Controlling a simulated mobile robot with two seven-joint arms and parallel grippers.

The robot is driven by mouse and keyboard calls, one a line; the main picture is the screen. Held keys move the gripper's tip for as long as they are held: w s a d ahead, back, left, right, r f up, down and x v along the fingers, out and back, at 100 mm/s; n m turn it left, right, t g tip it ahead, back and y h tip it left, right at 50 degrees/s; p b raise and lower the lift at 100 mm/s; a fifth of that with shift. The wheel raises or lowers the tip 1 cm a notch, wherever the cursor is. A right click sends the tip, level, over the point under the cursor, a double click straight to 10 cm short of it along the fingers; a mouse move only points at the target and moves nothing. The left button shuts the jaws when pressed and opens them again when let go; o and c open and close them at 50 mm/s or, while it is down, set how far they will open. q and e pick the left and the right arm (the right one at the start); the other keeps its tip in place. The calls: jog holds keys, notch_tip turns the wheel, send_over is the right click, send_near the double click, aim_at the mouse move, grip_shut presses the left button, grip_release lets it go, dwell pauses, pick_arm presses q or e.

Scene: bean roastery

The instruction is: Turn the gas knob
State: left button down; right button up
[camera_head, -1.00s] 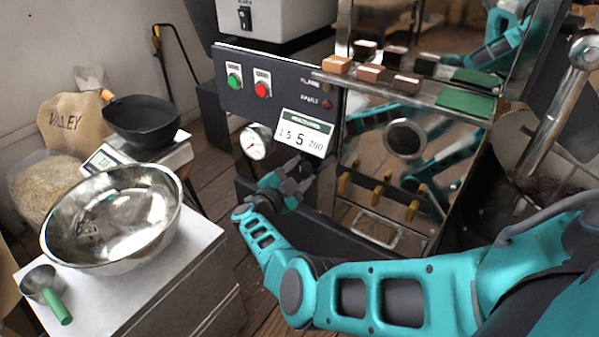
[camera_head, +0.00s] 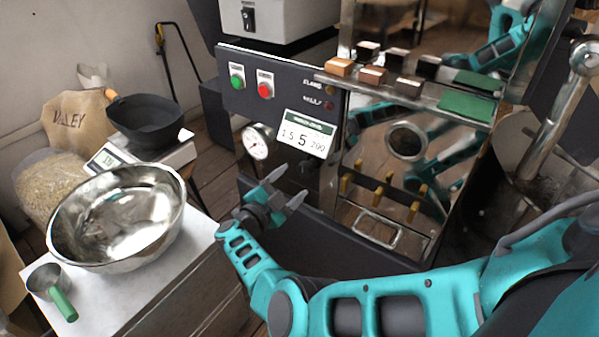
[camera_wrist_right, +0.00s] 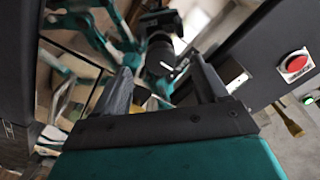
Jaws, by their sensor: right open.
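The gas knob (camera_head: 307,172) is a small dark shape on the dark front of the roaster, below the white card, and is hard to make out against it. The knob's turned position cannot be read. My left gripper is not in view.
A pressure gauge (camera_head: 256,142) sits left of the card (camera_head: 305,133). Green (camera_head: 237,78) and red (camera_head: 265,86) buttons are above. A steel bowl (camera_head: 118,215) and scoop (camera_head: 50,284) stand on a white-topped cabinet (camera_head: 190,238) at left. The reflective steel front mirrors my arm.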

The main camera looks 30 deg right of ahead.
pick_arm(q)
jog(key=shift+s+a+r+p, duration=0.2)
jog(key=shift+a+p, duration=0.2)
jog(key=shift+p, duration=0.25)
pick_arm(e)
jog(key=v, duration=0.7)
jog(key=shift+a, duration=0.1)
